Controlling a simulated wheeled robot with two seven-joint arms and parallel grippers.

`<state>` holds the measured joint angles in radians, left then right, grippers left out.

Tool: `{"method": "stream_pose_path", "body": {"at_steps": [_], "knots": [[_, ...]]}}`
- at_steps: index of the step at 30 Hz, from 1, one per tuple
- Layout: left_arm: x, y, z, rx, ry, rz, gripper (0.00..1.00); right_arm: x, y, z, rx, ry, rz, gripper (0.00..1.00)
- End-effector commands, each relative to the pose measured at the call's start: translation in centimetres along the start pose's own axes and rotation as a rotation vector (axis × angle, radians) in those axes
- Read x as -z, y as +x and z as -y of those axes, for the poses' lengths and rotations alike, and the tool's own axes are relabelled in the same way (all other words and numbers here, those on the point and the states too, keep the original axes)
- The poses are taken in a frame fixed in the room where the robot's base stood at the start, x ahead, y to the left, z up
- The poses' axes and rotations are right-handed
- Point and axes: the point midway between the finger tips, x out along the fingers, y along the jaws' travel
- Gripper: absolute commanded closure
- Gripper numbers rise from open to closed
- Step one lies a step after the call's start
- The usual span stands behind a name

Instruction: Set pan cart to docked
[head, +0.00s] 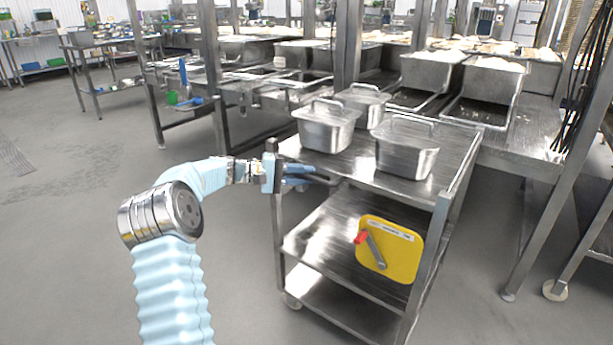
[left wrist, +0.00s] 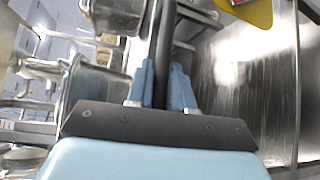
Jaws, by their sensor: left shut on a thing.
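The pan cart (head: 335,250) is a steel cart with several shelves, standing close to the steel work tables in the head view. Lidded steel pans (head: 326,128) stand on its top shelf. A yellow panel (head: 389,249) with a red-tipped lever (head: 372,247) is on its near side. My left gripper (head: 300,176) is shut on the cart's handle bar at the cart's left side. In the left wrist view the dark bar (left wrist: 163,50) runs between the blue fingers (left wrist: 161,88). The right gripper is out of view.
Steel tables (head: 535,140) with deep pans of white food stand behind and to the right of the cart. Table legs (head: 533,235) rise close to its right side. The grey floor (head: 60,240) at left is open.

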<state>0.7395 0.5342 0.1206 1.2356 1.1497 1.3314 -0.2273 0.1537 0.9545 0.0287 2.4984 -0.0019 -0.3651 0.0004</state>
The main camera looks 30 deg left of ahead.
Motion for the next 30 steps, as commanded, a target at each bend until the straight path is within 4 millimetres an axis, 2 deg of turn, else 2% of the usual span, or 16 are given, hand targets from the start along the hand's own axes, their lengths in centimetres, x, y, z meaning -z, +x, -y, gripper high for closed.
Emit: {"method": "stream_pose_path", "body": {"at_steps": [11, 12, 15, 16, 25, 30], "knots": [[0.4, -0.4, 0.0, 0.001, 0.0, -0.014, 1.0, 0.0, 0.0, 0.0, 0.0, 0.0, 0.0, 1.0], [0.4, -0.4, 0.0, 0.001, 0.001, -0.015, 0.76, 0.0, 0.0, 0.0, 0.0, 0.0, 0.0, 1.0], [0.4, -0.4, 0.0, 0.001, 0.001, -0.013, 0.6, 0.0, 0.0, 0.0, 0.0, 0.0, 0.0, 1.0], [0.3, -0.3, 0.0, 0.001, 0.001, -0.012, 0.58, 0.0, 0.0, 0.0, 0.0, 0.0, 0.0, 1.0], [0.2, -0.4, 0.0, 0.0, 0.001, -0.007, 0.58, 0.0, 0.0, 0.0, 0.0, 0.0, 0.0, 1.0], [0.3, -2.6, 0.1, 0.001, 0.001, -0.01, 0.58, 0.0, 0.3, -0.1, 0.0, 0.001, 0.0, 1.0]]}}
